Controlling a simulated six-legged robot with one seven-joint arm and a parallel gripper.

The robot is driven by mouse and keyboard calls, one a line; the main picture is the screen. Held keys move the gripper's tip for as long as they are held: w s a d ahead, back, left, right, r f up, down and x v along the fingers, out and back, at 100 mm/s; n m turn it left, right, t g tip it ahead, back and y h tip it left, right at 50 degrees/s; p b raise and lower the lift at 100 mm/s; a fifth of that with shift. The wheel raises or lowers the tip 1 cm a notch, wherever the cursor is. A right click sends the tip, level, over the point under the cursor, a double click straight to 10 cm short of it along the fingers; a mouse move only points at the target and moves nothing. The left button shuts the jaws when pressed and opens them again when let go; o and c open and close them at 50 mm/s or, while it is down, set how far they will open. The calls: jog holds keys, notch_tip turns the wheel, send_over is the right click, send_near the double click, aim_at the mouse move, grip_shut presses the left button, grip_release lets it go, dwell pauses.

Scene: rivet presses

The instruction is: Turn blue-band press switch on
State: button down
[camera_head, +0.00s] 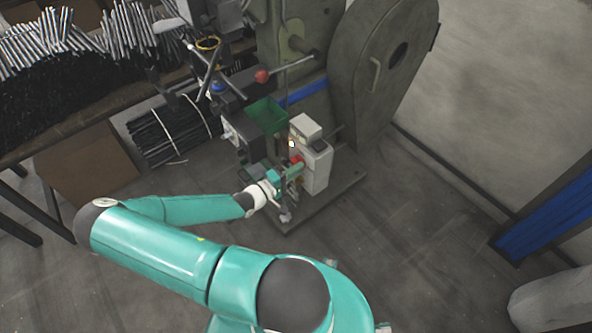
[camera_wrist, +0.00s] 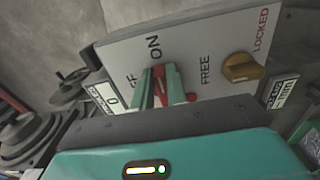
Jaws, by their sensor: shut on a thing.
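The blue-band press (camera_head: 372,75) is a grey-green machine with a blue stripe (camera_head: 307,90) across it. Its pale control box (camera_head: 316,168) faces my arm. In the wrist view, the grey panel (camera_wrist: 208,52) carries ON and partly hidden OFF lettering beside a red switch (camera_wrist: 159,71). My gripper (camera_wrist: 161,78) is shut on the red switch, with a green finger on either side. In the head view my gripper (camera_head: 291,172) is at the front of the box. The switch's base is hidden by the fingers, and I cannot tell its exact setting.
A yellow knob (camera_wrist: 240,68) sits between FREE and LOCKED on the panel, with a counter reading 0 (camera_wrist: 111,100) at left. A green bin (camera_head: 266,114) and a red-balled lever (camera_head: 262,76) are near the press.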

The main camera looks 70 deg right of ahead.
jog(key=c, duration=1.4)
grip_release()
jog(key=shift+w+a, duration=0.1)
jog(key=shift+a, duration=0.05)
jog(key=v, duration=1.3)
jog(key=shift+a, duration=0.25)
jog(key=shift+w, duration=0.15)
